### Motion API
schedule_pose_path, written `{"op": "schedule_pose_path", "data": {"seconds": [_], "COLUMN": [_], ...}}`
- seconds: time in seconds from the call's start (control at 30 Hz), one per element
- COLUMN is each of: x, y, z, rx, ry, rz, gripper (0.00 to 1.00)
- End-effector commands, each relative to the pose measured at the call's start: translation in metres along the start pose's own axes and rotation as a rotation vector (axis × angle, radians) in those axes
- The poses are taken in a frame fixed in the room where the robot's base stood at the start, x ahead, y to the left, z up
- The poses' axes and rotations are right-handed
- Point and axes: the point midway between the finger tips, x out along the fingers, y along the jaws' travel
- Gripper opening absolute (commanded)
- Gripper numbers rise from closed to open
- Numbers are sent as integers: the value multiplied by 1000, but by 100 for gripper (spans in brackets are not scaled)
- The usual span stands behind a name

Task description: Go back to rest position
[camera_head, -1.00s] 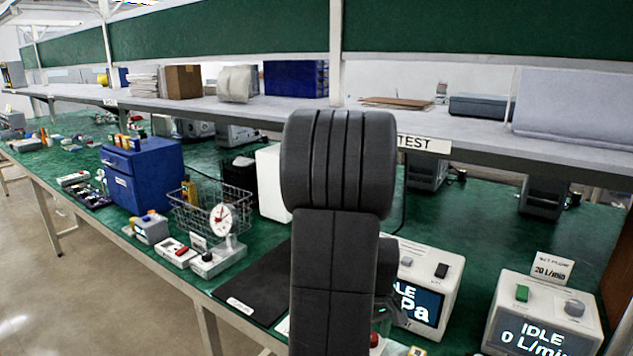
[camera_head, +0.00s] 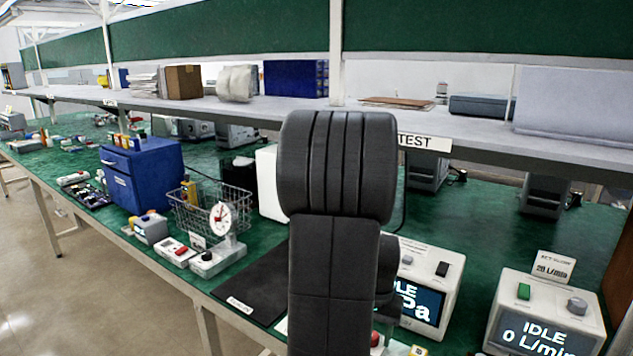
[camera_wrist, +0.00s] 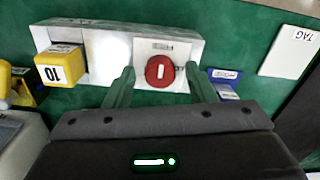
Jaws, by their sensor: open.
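My gripper (camera_wrist: 158,85) shows in the wrist view, with its two green fingers apart and nothing held between them. Just past the fingertips is a red round knob (camera_wrist: 160,70) on a white plate, part of a pale block-shaped unit (camera_wrist: 108,45). I cannot tell whether the fingers touch it.
Right of my arm stand a pressure unit (camera_head: 432,262) and a flow unit reading IDLE 0 L/min (camera_head: 525,290). To the left are a blue drawer box (camera_head: 150,180), a wire basket (camera_head: 195,215) and a black mat (camera_head: 262,285). The shelf (camera_head: 470,140) overhangs the bench.

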Motion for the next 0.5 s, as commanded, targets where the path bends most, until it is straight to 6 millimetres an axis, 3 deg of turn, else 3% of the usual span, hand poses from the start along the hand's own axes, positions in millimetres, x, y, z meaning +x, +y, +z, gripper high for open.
{"op": "schedule_pose_path", "data": {"seconds": [0.5], "x": [0], "y": [0], "z": [0], "rx": [351], "ry": [0], "rz": [0], "gripper": [50]}}
